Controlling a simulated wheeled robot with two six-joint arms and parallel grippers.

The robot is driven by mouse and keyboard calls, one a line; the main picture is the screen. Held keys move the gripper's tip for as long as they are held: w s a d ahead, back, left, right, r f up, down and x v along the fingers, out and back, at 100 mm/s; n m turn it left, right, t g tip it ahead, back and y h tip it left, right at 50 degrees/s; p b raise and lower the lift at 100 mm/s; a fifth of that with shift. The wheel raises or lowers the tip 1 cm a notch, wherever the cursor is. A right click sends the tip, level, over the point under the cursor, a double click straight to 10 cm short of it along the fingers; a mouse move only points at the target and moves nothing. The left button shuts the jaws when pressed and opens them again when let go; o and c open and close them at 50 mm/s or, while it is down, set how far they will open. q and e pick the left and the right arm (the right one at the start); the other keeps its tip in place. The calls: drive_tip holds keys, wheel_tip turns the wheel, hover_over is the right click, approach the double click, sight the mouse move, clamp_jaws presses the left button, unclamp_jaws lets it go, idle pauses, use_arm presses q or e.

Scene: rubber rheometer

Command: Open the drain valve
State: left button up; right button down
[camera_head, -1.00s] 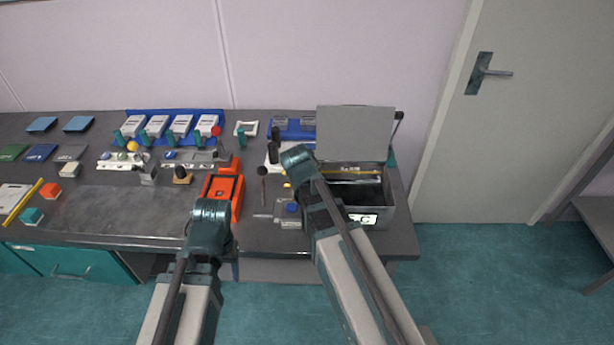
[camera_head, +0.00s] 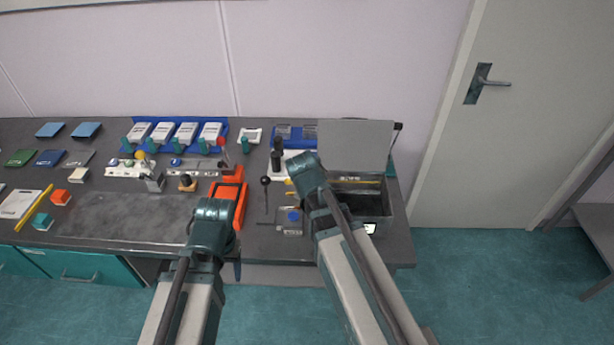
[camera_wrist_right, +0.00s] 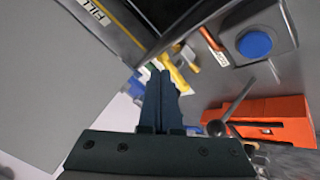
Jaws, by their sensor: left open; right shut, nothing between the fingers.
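I cannot tell for sure which part is the drain valve. A grey metal box (camera_head: 388,204) with its lid (camera_head: 352,147) raised stands at the right end of the bench. A small yellow part (camera_head: 290,182) shows left of it, and yellow parts (camera_wrist_right: 176,76) show just beyond my right fingertips in the right wrist view. My right gripper (camera_wrist_right: 161,76) is shut and empty; in the head view its arm hides it. My left gripper (camera_head: 237,270) is open, by the bench's front edge, mostly hidden behind its own wrist.
A black-knobbed lever (camera_head: 265,182) and a grey block with a blue button (camera_head: 292,215) stand left of the box. An orange device (camera_head: 228,194) is further left. The bench top (camera_head: 125,215) is bare at the front left. Several small items line the back.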

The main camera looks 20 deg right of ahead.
use_arm(q)
wheel_tip(320, 180, up, 4)
drive_tip(key=shift+s+d+f+p, duration=0.15)
drive_tip(key=shift+f+p, duration=0.1)
drive_tip(key=shift+p, duration=0.95)
use_arm(e)
drive_tip(key=s+r, duration=0.2)
drive_tip(key=r, duration=0.1)
drive_tip(key=shift+s+d+r, duration=0.2)
drive_tip(key=shift+s+r, duration=0.05)
drive_tip(key=shift+s, duration=0.05)
drive_tip(key=shift+a, duration=0.1)
